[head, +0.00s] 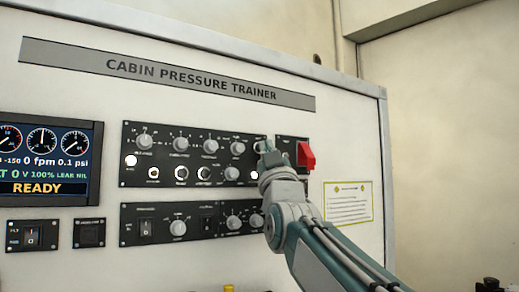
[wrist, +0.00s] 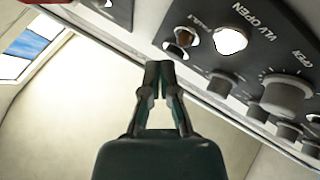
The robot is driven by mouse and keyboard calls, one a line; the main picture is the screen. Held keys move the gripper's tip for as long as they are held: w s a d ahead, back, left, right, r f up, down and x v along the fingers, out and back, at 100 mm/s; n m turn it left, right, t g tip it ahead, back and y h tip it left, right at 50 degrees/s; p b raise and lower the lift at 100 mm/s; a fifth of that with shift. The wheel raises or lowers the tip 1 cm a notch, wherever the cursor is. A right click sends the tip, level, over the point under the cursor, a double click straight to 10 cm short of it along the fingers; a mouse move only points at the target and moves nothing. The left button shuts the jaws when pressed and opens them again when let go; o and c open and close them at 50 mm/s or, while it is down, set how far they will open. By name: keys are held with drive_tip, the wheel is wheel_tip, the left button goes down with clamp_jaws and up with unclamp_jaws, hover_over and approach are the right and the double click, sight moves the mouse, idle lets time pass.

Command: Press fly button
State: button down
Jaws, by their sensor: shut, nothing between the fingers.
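The trainer panel (head: 345,145) carries a black upper control plate (head: 160,135) with knobs and small round buttons. A white round button (head: 131,160) is at that plate's left end. My gripper (head: 266,147) is shut and empty, in front of the plate's right end, and hides part of it. In the wrist view the closed fingertips (wrist: 159,69) are below a lit white round button (wrist: 230,40) near the words "VLV OPEN". I cannot tell whether they touch the panel.
A red switch (head: 306,155) is just right of my gripper. A lower control plate (head: 190,225) holds more knobs and rocker switches. At the left are a display (head: 45,160) reading "READY", a switch (head: 32,235) and a dark square button (head: 89,234). A paper notice (head: 348,202) is at the right.

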drive_tip(key=shift+w+a, duration=0.25)
drive_tip(key=shift+w, duration=0.1)
idle(0.6)
drive_tip(key=shift+d, duration=0.1)
drive_tip(key=shift+s+d+f, duration=0.1)
drive_tip(key=shift+s+d, duration=0.25)
drive_tip(key=shift+s, duration=0.3)
drive_tip(key=s+d, duration=0.1)
drive_tip(key=s, duration=0.1)
drive_tip(key=s+d, duration=0.2)
drive_tip(key=shift+s, duration=0.1)
idle(0.5)
drive_tip(key=shift+a, duration=0.15)
idle(0.6)
